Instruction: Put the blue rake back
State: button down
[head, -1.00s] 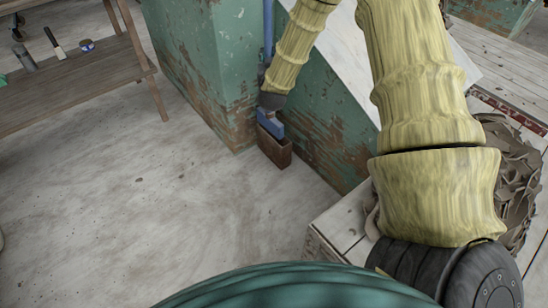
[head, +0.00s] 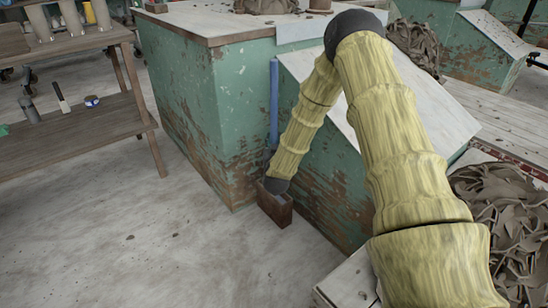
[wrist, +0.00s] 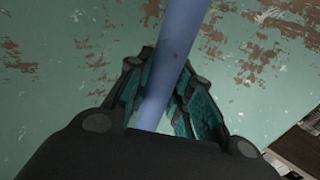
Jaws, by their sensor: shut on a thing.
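The blue rake shows as an upright blue handle (head: 273,100) close against the green cabinet side. In the wrist view the handle (wrist: 178,45) runs between the fingers of my gripper (wrist: 160,85), which is shut on it. A small brown open-topped box (head: 275,208) stands on the floor at the cabinet's foot, directly below my wrist. The lower end of the rake is hidden by my wrist and the box, so I cannot tell how deep it sits.
A worn green cabinet (head: 180,85) and a sloped pale board (head: 335,95) stand right behind the rake. A wooden shelf table (head: 85,130) is at the left. The floor in front is clear.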

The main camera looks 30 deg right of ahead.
notch_tip(320, 180, down, 5)
jog(key=shift+r+b, duration=0.15)
jog(key=shift+b, duration=0.95)
jog(key=c, duration=1.3)
grip_release()
jog(key=shift+o, duration=0.2)
